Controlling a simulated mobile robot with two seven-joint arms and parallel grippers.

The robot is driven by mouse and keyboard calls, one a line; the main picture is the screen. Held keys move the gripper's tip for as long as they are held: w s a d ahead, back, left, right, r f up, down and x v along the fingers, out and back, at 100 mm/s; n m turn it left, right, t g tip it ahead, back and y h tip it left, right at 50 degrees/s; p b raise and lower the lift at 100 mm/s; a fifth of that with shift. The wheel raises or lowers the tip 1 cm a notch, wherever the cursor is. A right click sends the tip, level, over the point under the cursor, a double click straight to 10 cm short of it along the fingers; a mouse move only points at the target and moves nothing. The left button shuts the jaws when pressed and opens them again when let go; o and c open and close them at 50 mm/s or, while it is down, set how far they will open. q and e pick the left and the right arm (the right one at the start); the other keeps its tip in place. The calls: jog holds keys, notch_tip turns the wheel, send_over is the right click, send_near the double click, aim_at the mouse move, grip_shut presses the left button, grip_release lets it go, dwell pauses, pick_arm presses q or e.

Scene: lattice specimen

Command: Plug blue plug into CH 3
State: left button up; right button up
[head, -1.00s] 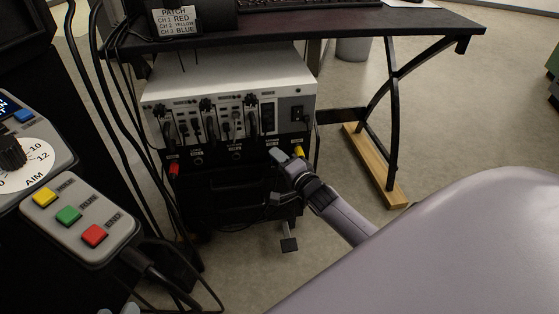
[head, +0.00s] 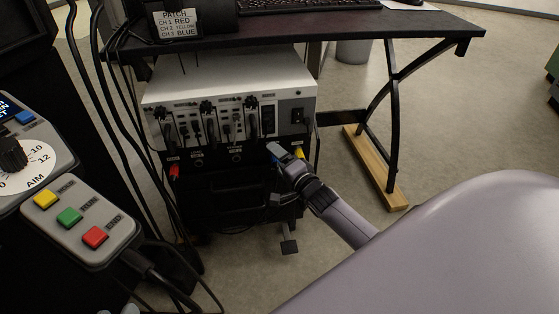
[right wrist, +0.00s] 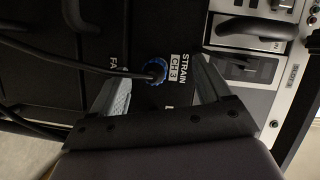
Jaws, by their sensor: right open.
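The blue plug (right wrist: 156,70) shows in the right wrist view as a blue ring with a black cable running left. It is at the panel, right beside the CH 3 STRAIN label (right wrist: 178,68), and looks seated there; its exact depth is hard to tell. My right gripper (right wrist: 160,76) is open, with one finger on each side of the plug and visible gaps. In the head view the right gripper (head: 280,154) is at the front of the rack unit, with a bit of blue at its tips. My left gripper is not in view.
The rack unit (head: 230,75) stands under a black desk (head: 330,25). A red plug (head: 174,170) and a yellow plug (head: 299,153) sit on its lower front. A button box (head: 80,220) and hanging black cables are at the left. Floor is clear at the right.

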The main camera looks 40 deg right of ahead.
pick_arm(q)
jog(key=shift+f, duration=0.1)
pick_arm(e)
jog(key=shift+f, duration=0.25)
jog(key=shift+s, duration=0.1)
pick_arm(q)
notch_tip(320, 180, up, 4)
jog(key=p, duration=0.4)
pick_arm(e)
jog(key=s, duration=0.5)
jog(key=shift+a+r, duration=0.1)
jog(key=shift+r, duration=0.25)
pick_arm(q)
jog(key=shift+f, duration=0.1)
pick_arm(e)
jog(key=shift+w, duration=0.1)
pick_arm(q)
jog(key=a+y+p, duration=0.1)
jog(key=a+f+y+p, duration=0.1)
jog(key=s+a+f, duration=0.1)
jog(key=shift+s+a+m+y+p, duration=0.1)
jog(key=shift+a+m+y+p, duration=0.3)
pick_arm(e)
jog(key=s, duration=0.7)
jog(key=shift+a+r, duration=0.15)
jog(key=shift+r, duration=0.2)
